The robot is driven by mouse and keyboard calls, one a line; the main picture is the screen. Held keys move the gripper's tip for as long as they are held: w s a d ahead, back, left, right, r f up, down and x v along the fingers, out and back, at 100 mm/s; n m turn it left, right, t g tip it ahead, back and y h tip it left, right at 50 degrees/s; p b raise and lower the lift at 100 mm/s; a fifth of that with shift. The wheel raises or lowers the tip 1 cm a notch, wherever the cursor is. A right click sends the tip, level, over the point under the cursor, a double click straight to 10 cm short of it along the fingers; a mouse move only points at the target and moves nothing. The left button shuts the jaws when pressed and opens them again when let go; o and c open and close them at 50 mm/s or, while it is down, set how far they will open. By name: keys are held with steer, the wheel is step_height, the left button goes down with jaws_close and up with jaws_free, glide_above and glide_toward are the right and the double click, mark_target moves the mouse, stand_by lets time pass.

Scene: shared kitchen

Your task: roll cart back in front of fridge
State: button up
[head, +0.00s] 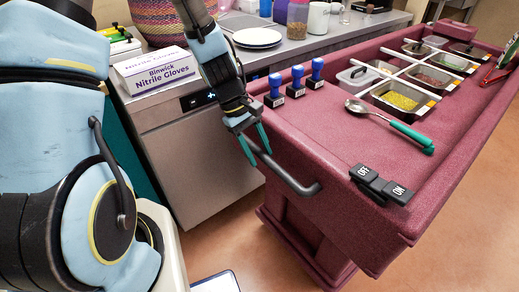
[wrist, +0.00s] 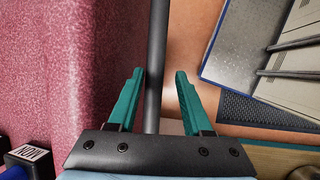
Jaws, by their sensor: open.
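The cart (head: 325,125) is a dark red serving cart with a tray-like top, standing at the right of the head view. Its black bar handle (head: 300,183) runs along its near left end. My gripper (head: 261,157) is at the far part of this handle, with its teal fingers pointing down. In the wrist view the handle (wrist: 157,50) passes between the two fingers (wrist: 160,75), which are apart with gaps beside the bar. The cart's red side (wrist: 55,60) fills the left of that view. I cannot make out a fridge with certainty.
A counter with a grey-fronted appliance (head: 205,160) stands beside the cart's left side. The cart carries blue-topped stamps (head: 298,80), a green-handled spoon (head: 395,123), food pans (head: 400,97) and an ON/OFF block (head: 380,184). Open floor (head: 225,235) lies in front.

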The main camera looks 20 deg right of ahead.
steer(key=shift+o, duration=0.5)
steer(key=shift+r, duration=0.1)
steer(key=shift+w+r, duration=0.15)
steer(key=shift+r, duration=0.05)
steer(key=v, duration=1)
steer(key=shift+b, duration=0.35)
steer(key=shift+a+r, duration=0.1)
steer(key=w+a+r+m+t+y, duration=0.1)
steer(key=a+t, duration=0.1)
steer(key=a, duration=1)
steer(key=w+a+r+m+t+y, duration=0.2)
steer(key=a+t, duration=0.1)
steer(key=a, duration=0.8)
steer(key=shift+a+m, duration=0.3)
steer(key=shift+a, duration=0.1)
